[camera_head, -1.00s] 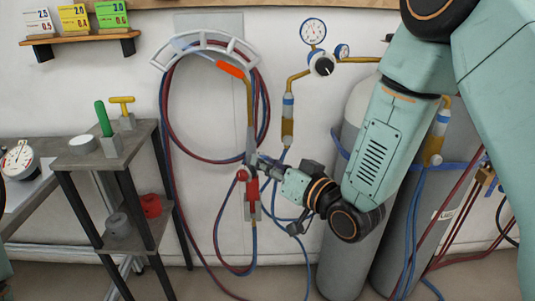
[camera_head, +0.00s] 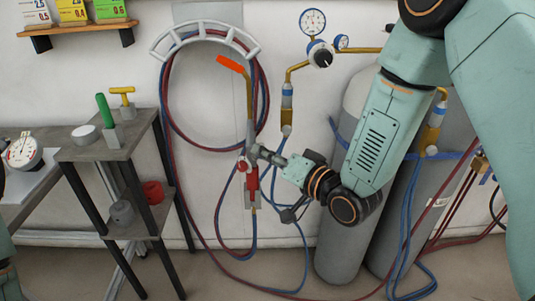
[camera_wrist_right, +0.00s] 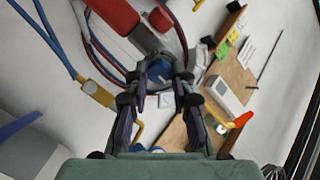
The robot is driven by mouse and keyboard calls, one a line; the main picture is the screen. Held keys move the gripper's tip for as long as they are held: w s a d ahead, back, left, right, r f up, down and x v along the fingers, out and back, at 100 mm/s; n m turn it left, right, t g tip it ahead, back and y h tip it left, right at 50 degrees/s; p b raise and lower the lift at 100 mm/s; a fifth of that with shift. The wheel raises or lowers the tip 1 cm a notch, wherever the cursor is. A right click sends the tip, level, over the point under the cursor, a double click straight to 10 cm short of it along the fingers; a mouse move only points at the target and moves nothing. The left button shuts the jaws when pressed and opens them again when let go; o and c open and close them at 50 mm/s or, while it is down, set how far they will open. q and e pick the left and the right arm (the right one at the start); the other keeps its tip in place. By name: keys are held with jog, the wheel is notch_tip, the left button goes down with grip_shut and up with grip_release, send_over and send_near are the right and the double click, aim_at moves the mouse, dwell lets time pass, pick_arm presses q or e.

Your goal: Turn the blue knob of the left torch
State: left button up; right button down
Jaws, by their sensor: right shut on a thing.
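The left torch (camera_head: 251,182) hangs upright in front of the white wall, with a red body, a brass tube and an orange tip (camera_head: 230,64). Its red body also shows at the top of the right wrist view (camera_wrist_right: 112,14). My right gripper (camera_head: 257,152) reaches it from the right, just above the red body. In the right wrist view its two fingers (camera_wrist_right: 159,78) are closed around the blue knob (camera_wrist_right: 158,70) of the torch. The head view hides the knob behind the fingers. A little of my left arm (camera_head: 8,270) shows at the lower left edge; its gripper is out of view.
A white hose rack (camera_head: 205,32) holds looped red and blue hoses behind the torch. Grey gas cylinders (camera_head: 340,230) stand to the right, close to my right arm. A grey shelf stand (camera_head: 105,150) with a green-handled tool (camera_head: 104,112) is at the left.

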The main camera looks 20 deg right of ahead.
jog(key=c, duration=1.1)
grip_release()
jog(key=shift+v, duration=5.95)
